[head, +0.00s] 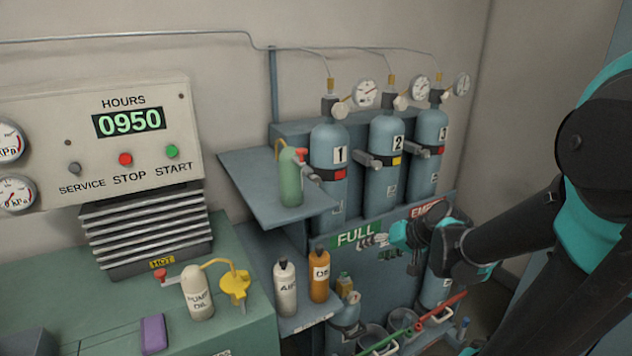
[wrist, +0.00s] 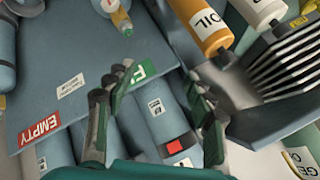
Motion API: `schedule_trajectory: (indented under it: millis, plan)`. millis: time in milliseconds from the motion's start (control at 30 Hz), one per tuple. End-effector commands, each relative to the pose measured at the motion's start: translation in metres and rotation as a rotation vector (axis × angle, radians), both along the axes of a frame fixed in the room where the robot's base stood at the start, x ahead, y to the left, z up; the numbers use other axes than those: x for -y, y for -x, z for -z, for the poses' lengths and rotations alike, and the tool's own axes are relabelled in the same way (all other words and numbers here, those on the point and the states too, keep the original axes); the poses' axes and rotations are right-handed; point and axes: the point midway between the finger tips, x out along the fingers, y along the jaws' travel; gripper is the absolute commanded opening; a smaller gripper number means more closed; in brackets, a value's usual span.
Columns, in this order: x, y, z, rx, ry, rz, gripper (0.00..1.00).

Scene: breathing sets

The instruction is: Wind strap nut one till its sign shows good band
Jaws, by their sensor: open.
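Cylinder one (head: 328,155) stands upright at the left of the upper rack, with a black 1 on a white label. Its strap carries a red sign (head: 340,174), and the strap nut (head: 309,171) is a small grey piece at the strap's left end. My gripper (head: 376,241) is open and empty, below cylinders one and two by the FULL board. In the wrist view my gripper (wrist: 162,88) has its fingers apart over the rack. A cylinder with a red sign (wrist: 175,146), likely cylinder one, shows between them; its nut cannot be made out there.
A shelf (head: 257,172) with a green bottle (head: 291,178) juts out left of cylinder one. Bottles (head: 285,288) stand below. Red and green handles (head: 443,305) stick out lower right.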

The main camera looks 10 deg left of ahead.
Motion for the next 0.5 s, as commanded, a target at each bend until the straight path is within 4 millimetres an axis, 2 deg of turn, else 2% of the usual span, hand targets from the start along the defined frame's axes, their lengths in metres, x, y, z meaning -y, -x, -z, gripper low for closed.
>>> schedule_trajectory:
  millis: [33,200,333,500]
  plan:
    - [-0.012,-0.02,-0.017,0.028,-0.08,-0.007,0.54]
    - [-0.041,-0.077,-0.077,0.134,-0.343,-0.018,0.54]
    - [-0.048,-0.105,-0.11,0.193,-0.477,-0.011,0.54]
    - [-0.051,-0.121,-0.128,0.227,-0.551,-0.006,0.54]
